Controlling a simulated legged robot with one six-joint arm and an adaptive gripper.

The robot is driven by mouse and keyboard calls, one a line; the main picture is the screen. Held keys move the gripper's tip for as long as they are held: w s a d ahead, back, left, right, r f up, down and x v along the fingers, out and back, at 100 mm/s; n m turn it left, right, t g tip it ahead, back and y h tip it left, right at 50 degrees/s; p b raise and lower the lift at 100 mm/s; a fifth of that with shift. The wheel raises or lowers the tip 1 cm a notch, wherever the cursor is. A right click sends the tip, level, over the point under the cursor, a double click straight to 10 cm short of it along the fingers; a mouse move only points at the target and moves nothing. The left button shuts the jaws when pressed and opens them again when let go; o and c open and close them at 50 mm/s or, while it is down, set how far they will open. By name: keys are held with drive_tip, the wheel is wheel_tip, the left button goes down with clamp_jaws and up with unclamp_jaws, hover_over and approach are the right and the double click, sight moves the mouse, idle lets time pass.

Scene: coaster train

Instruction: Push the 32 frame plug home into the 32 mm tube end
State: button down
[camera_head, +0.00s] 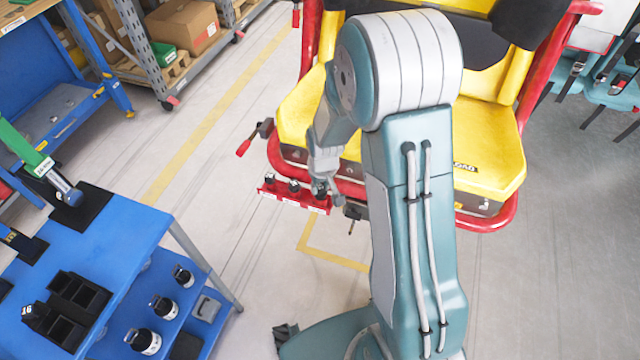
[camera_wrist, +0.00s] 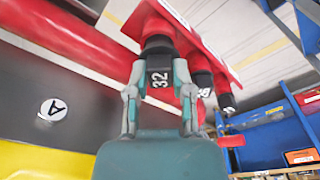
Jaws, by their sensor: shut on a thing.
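The 32 frame plug (camera_wrist: 159,77) is a black block with a white "32" on it. In the wrist view it sits between the two fingers of my gripper (camera_wrist: 159,92), which is shut on it. The plug meets a short red tube end (camera_wrist: 155,25) under a red rail; how deep it sits cannot be told. In the head view my gripper (camera_head: 323,180) is at the right end of the red rail (camera_head: 291,199), in front of the yellow seat. My arm hides part of this area.
Two other black plugs (camera_wrist: 202,82) (camera_wrist: 226,101) stand along the same rail. A yellow seat (camera_head: 490,160) with red frame tubes is right behind. A blue table (camera_head: 125,235) with black trays (camera_head: 75,310) is at the left. The floor between is clear.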

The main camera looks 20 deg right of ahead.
drive_tip(key=shift+f, duration=0.85)
drive_tip(key=shift+c, duration=2.1)
unclamp_jaws()
drive_tip(key=o, duration=0.4)
drive_tip(key=shift+s+d+r, duration=0.1)
drive_tip(key=shift+s+r, duration=0.1)
drive_tip(key=shift+r, duration=1.55)
drive_tip(key=shift+s+r, duration=0.2)
drive_tip(key=shift+r, duration=1.5)
